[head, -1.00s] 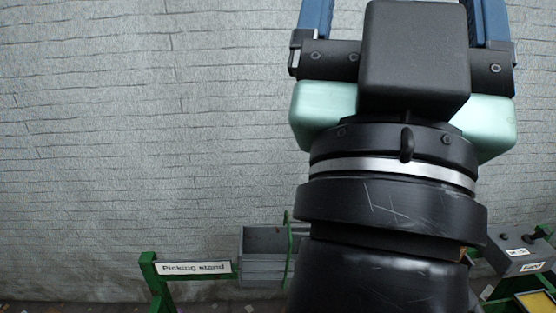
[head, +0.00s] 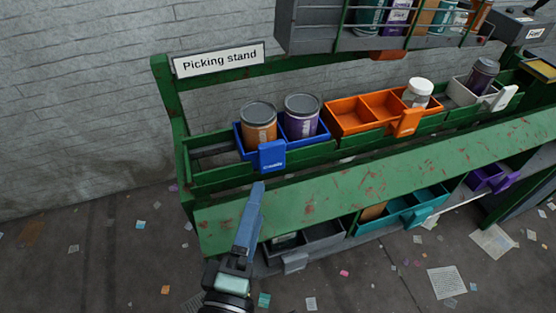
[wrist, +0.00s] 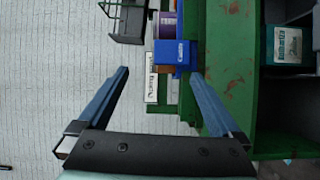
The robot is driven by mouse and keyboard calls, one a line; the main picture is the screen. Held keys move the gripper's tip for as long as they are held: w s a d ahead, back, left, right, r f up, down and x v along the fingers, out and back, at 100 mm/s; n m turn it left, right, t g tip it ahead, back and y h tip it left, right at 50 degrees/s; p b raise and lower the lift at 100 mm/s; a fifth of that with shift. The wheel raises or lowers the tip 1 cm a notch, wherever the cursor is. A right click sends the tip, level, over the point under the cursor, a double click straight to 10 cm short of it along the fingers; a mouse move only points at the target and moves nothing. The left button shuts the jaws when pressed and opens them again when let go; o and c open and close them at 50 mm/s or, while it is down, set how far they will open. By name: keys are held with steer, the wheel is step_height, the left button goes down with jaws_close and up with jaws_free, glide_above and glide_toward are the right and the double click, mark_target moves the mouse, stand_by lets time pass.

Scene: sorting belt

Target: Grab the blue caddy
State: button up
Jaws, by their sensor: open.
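The blue caddy (head: 272,156) sits at the left end of the green stand's upper shelf, with its handle block facing front. It holds an orange can (head: 258,124) and a purple can (head: 301,118), one in each compartment. In the wrist view the caddy's blue handle (wrist: 170,56) shows sideways, ahead of the fingers and nearer the right one. My gripper (head: 256,192) is open and empty, just in front of and below the handle in the head view. In the wrist view my gripper (wrist: 159,73) has its fingers well apart, with a gap before the caddy.
An orange caddy (head: 345,117) with a white-lidded jar and a pale caddy (head: 462,92) stand further right. A grey rack (head: 300,38) of containers hangs above. A sloped green board (head: 330,193) lies below the shelf, over lower caddies. Litter covers the floor.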

step_height(320, 180, down, 2)
steer(key=p, duration=0.1)
glide_toward(270, 159)
steer(key=w, duration=0.1)
steer(key=w+d, duration=0.1)
steer(key=shift+w+f+n, duration=0.15)
steer(key=shift+w+n, duration=0.25)
steer(key=shift+p+x, duration=0.5)
steer(key=shift+x, duration=2.45)
steer(key=shift+a, duration=0.15)
steer(key=c, duration=1.1)
